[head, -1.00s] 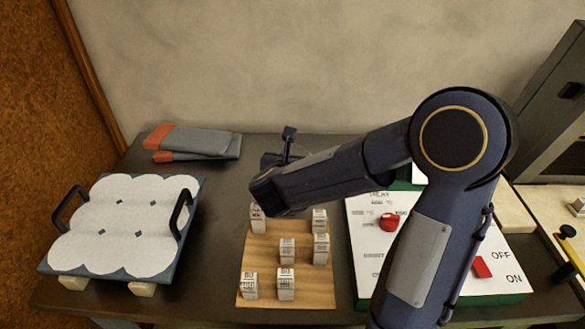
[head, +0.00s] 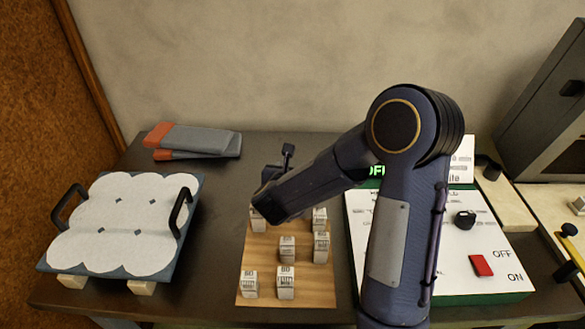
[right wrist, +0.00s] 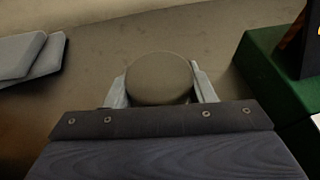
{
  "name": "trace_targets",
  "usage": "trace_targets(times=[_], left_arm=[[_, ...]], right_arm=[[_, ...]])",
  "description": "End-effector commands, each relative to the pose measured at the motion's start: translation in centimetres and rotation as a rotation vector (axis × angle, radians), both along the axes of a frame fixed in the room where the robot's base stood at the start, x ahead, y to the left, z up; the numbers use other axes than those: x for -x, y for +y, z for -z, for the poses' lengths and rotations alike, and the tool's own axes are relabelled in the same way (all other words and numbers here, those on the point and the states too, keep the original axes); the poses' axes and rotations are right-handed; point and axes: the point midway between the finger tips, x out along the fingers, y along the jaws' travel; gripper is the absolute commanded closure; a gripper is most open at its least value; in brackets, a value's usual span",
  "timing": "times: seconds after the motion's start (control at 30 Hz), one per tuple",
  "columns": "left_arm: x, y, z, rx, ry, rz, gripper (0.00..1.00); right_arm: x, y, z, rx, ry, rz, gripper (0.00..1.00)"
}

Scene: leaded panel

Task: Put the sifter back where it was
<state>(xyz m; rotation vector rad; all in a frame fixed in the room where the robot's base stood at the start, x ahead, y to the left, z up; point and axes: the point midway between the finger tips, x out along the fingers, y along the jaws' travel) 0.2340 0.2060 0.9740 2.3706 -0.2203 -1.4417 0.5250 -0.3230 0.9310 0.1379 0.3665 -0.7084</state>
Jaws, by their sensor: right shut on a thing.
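In the right wrist view my right gripper (right wrist: 160,76) has one finger on each side of a round, flat-topped grey-brown thing (right wrist: 160,82), apparently the sifter, and is shut on it. In the head view my right arm reaches in from the lower right and bends to the left. Its end hangs above the back-left part of the wooden board. The fingers and the held thing are hidden there behind my arm, so I cannot tell how high it is. My left gripper is not in view.
A wooden board (head: 255,285) bears several white labelled blocks. A blue tray (head: 52,262) with black handles and a white scalloped sheet stands left. Grey orange-ended things (head: 205,142) lie behind. A white panel (head: 450,275) with a red switch (head: 481,265) and black knob (head: 465,219) stands right.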

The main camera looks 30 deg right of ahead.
Motion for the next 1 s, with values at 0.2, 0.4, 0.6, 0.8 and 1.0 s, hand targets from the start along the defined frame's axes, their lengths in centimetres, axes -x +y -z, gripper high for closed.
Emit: trace_targets(times=[0.2,0.4,0.6,0.8,1.0], left_arm=[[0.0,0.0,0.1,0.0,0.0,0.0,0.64],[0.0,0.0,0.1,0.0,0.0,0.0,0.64],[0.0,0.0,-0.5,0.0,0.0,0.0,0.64],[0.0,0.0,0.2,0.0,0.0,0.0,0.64],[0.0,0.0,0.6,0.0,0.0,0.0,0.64]], right_arm=[[0.0,0.0,0.0,0.0,0.0,-0.001,0.29],[0.0,0.0,0.0,0.0,0.0,-0.001,0.29],[0.2,0.3,-0.5,-0.001,0.0,-0.002,0.29],[2.9,2.7,-1.9,0.0,-0.004,-0.005,0.29],[5.9,5.4,-3.5,0.0,-0.004,-0.005,0.29]])
